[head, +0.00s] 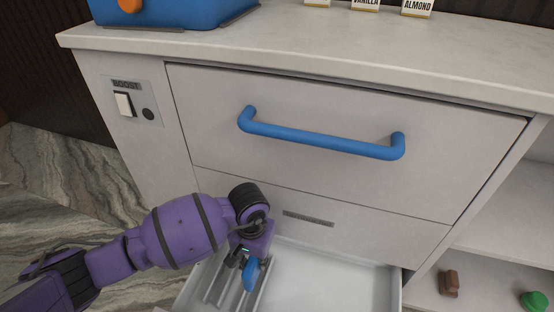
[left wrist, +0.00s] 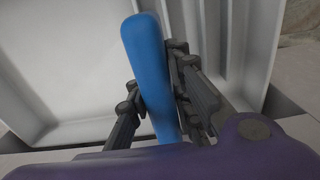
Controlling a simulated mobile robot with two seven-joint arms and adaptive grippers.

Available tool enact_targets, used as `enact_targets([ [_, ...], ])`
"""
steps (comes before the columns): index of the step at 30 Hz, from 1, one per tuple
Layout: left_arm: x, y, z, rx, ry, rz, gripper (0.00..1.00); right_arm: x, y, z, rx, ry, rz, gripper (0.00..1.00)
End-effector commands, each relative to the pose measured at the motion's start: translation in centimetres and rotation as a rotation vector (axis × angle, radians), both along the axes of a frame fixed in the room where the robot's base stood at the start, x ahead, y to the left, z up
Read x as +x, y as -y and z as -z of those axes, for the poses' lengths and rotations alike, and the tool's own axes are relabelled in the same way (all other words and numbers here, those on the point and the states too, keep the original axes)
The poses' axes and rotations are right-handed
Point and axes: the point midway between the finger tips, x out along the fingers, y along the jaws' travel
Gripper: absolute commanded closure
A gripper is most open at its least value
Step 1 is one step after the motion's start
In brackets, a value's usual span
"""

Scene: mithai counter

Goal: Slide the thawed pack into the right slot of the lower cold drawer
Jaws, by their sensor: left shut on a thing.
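My left gripper (head: 248,262) is shut on a slim blue pack (head: 250,276), held over the open lower drawer (head: 388,287). In the left wrist view the pack (left wrist: 148,60) is a long bar with a rounded end, clasped between the dark fingers (left wrist: 155,108). The narrow ribbed slots (head: 218,285) are at the drawer's left in the head view. The pack is at the right side of these slots, beside the wide empty compartment (head: 325,283). I cannot tell whether its lower edge is inside a slot. My right gripper is not in view.
The upper drawer with a blue handle (head: 320,138) is shut above. A BOOST switch (head: 123,104) is on the left panel. A blue box (head: 180,12) and small labelled cartons (head: 416,7) stand on the counter. Brown (head: 450,283) and green (head: 534,300) items sit on the right shelf.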

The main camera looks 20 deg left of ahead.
Motion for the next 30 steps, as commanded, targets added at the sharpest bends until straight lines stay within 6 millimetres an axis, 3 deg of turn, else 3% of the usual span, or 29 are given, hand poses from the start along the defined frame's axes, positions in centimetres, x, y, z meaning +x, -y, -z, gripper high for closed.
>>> enact_targets([
  [30,0.0,0.0,7.9,0.001,-0.001,0.000,1.00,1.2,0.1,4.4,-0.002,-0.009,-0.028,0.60],
])
